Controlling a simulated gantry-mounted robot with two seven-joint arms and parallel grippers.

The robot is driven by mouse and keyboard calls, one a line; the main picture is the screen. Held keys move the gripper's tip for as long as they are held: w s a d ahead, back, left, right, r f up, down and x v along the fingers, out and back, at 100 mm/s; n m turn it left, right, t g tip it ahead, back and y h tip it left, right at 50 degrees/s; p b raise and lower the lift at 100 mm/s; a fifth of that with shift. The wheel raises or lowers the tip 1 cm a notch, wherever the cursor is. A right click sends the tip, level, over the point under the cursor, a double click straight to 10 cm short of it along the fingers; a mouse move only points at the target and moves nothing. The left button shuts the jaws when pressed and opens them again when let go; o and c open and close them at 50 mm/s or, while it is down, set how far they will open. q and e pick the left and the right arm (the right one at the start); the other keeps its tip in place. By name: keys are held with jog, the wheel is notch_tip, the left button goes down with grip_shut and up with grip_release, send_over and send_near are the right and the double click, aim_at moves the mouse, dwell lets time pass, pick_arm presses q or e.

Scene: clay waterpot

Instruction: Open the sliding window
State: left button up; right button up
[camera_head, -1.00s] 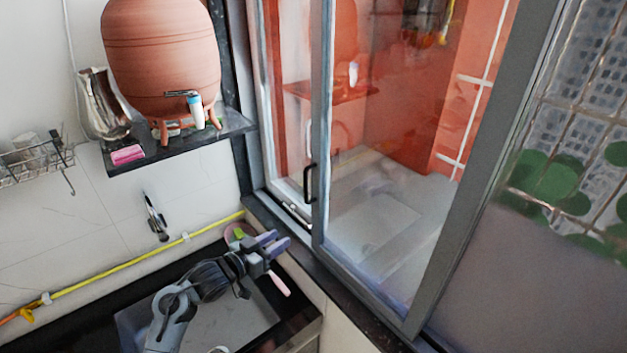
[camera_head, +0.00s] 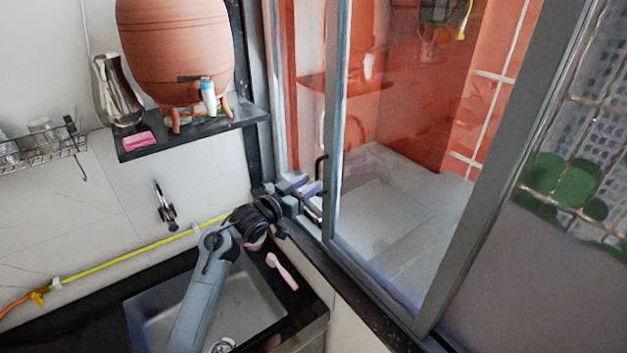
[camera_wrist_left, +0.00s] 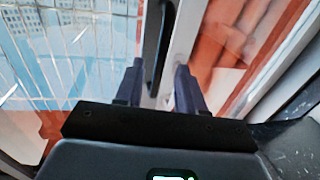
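The sliding window (camera_head: 400,190) has a grey frame and clear glass. Its upright bar (camera_head: 334,100) carries a black handle (camera_head: 320,170). My left gripper (camera_head: 308,191) is at the window, close to the lower part of the handle. In the left wrist view, the two fingers of the left gripper (camera_wrist_left: 160,78) are apart. The black handle (camera_wrist_left: 155,45) and pale upright bar (camera_wrist_left: 181,40) lie ahead, in line with the gap between them. I cannot tell whether a finger touches the handle. My right gripper is in neither view.
A sink (camera_head: 245,300) in a black counter lies below my left arm, with a pink-handled brush (camera_head: 282,270) at its edge. A clay waterpot (camera_head: 175,50) stands on a dark shelf (camera_head: 150,150) at upper left. A tap (camera_head: 165,207) juts from the wall.

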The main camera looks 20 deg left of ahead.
pick_arm(q)
jog(key=shift+x, duration=1.25)
grip_shut()
